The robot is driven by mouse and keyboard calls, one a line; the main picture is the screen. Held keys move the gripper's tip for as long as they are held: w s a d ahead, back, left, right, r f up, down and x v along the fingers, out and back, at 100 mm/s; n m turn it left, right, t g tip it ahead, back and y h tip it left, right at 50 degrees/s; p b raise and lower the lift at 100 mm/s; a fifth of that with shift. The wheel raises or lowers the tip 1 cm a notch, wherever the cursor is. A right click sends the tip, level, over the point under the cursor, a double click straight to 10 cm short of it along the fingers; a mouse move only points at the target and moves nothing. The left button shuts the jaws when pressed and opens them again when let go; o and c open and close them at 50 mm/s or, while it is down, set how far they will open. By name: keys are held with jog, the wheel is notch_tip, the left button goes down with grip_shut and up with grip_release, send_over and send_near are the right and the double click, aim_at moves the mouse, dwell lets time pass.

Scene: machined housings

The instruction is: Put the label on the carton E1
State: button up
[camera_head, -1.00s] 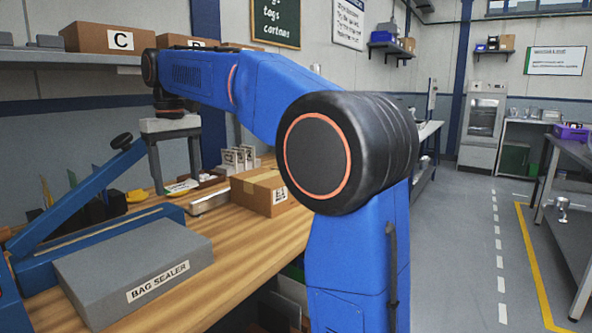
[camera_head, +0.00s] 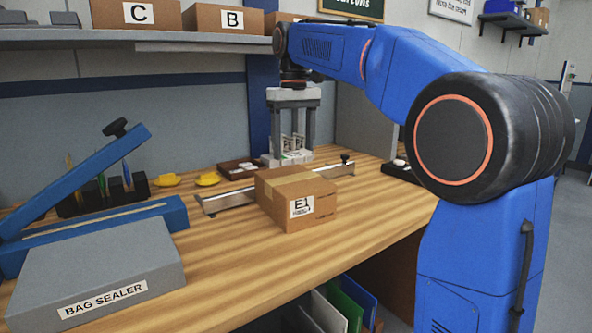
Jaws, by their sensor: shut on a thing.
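The carton E1 (camera_head: 283,190) is a closed brown box with tape along its top. It stands on the wooden bench, with a white E1 marking on its front face. White upright cards (camera_head: 293,140) show between and behind the fingers.
A grey metal rail (camera_head: 222,204) runs behind the carton. The bag sealer (camera_head: 100,265) fills the front left, its blue lever raised. Yellow things (camera_head: 207,179) and a dark tray (camera_head: 237,170) lie at the back. Bare bench (camera_head: 235,250) lies in front of the carton.

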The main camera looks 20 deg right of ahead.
aim_at(293, 178)
notch_tip(293, 178, down, 6)
dwell(0.5)
jog(key=shift+f, duration=0.1)
jog(key=shift+s+a+f, duration=0.1)
jog(key=shift+f, duration=0.6)
jog(key=o, duration=1)
jog(key=shift+o, duration=0.2)
jog(key=shift+r, duration=0.55)
notch_tip(293, 178, up, 12)
jog(key=shift+r, duration=0.25)
